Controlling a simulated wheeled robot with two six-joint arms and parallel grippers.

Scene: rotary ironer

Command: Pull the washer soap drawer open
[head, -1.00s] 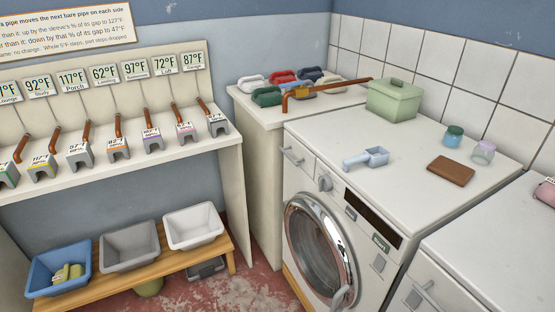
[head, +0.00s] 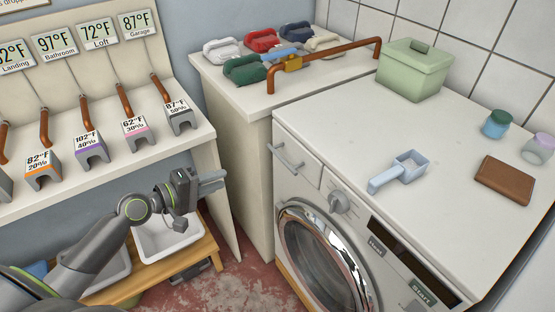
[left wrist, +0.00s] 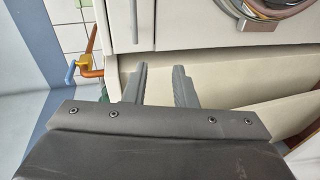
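The washer (head: 330,140) stands at the right with its round door below the control panel. The soap drawer (head: 300,168) is at its front upper left corner and looks shut, with a bar handle (head: 287,158) on its face. My left gripper (head: 224,181) is left of the drawer, apart from it, its fingers pointing right toward the washer. In the left wrist view the two fingers (left wrist: 160,84) are spread with nothing between them. A pale front with a grey bar (left wrist: 135,22) lies beyond the fingertips, likely the drawer and handle. My right gripper is not in view.
A blue scoop (head: 399,172), a brown block (head: 504,180) and a green box (head: 413,70) sit on the washer top. A copper pipe (head: 325,68) stands over the counter at the back. A shelf of labelled grey blocks (head: 90,147) is at left. Floor space lies before the washer.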

